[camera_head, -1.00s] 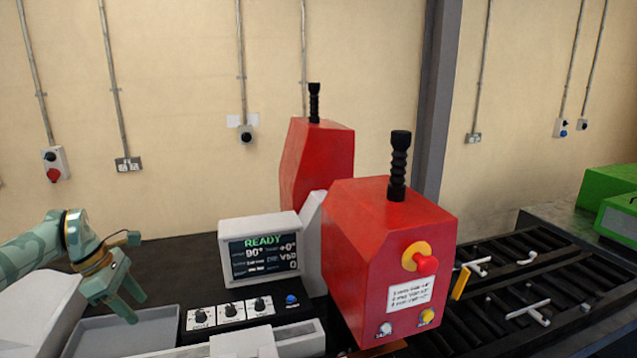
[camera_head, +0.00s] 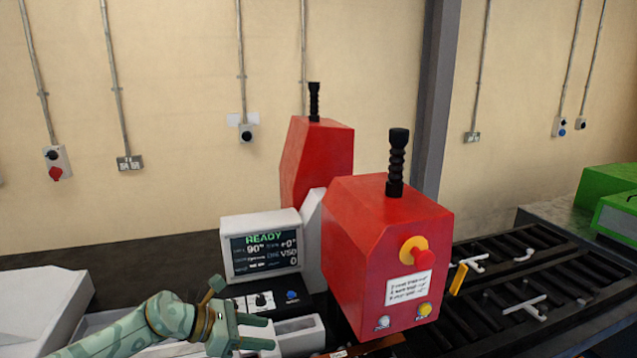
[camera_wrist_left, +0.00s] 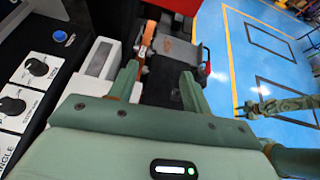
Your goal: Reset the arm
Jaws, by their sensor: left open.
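My left gripper (camera_head: 268,333) is open and empty, in front of the control panel and left of the red bender (camera_head: 375,260). In the left wrist view its fingers (camera_wrist_left: 158,78) are spread apart over the bender's working area. A copper-coloured bar (camera_wrist_left: 147,38) lies ahead of them, beside a grey-white block (camera_wrist_left: 100,60); in the head view a bit of the bar (camera_head: 352,351) shows at the bottom edge. A green arm (camera_wrist_left: 285,104) shows at the right of the wrist view, apparently my right one; its jaws are too small to read.
The display (camera_head: 262,245) reads READY and 90°. Knobs (camera_wrist_left: 38,68) and a blue button (camera_wrist_left: 60,36) lie left of the gripper. A red stop knob (camera_head: 424,257) sits on the bender's front. Black roller tables (camera_head: 490,300) stand at right. Blue floor (camera_wrist_left: 230,60) is open.

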